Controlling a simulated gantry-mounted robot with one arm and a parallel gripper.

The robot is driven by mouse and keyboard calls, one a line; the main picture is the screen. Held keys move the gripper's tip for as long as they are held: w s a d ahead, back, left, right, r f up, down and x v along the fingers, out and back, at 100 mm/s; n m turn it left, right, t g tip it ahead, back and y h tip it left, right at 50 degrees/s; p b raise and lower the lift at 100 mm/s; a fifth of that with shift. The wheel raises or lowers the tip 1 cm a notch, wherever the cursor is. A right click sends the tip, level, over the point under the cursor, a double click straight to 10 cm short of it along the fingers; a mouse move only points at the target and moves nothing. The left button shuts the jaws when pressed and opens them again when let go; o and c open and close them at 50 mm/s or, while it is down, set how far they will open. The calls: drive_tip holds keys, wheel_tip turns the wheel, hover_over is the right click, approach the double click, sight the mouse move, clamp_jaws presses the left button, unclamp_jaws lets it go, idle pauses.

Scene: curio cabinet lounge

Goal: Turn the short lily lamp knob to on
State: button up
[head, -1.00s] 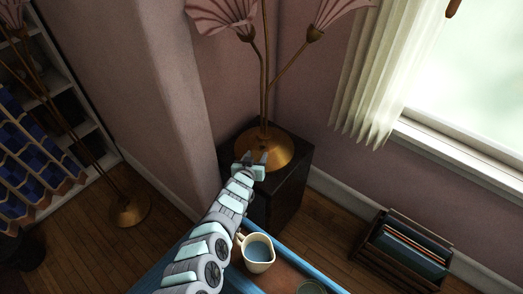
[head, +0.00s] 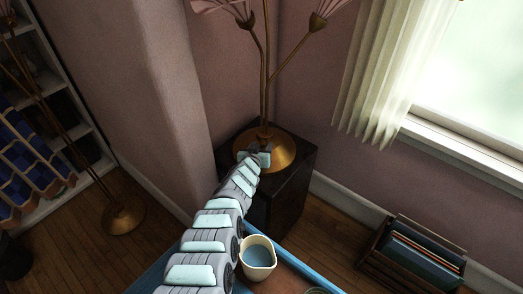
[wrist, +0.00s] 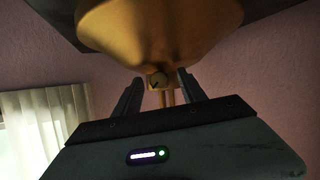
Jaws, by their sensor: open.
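The short lily lamp stands on a dark cabinet, with a round brass base (head: 283,152), thin brass stems and pink petal shades. Its base also fills the top of the wrist view (wrist: 160,28). A small round brass knob (wrist: 158,80) with a dark mark shows there, at the edge of the base. My gripper (wrist: 160,77) is open, with one finger on each side of the knob and visible gaps between; I cannot tell how deep the fingers reach. In the head view my gripper (head: 258,150) is at the near side of the base, and hides the knob.
The dark cabinet (head: 290,185) stands in the wall corner. A cream jug (head: 258,258) of bluish liquid stands on the blue-edged table near my arm. A taller brass lamp (head: 123,217) stands on the floor at left. A wooden crate of records (head: 415,255) is at right.

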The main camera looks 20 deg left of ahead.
drive_tip(key=shift+c, duration=0.5)
clamp_jaws()
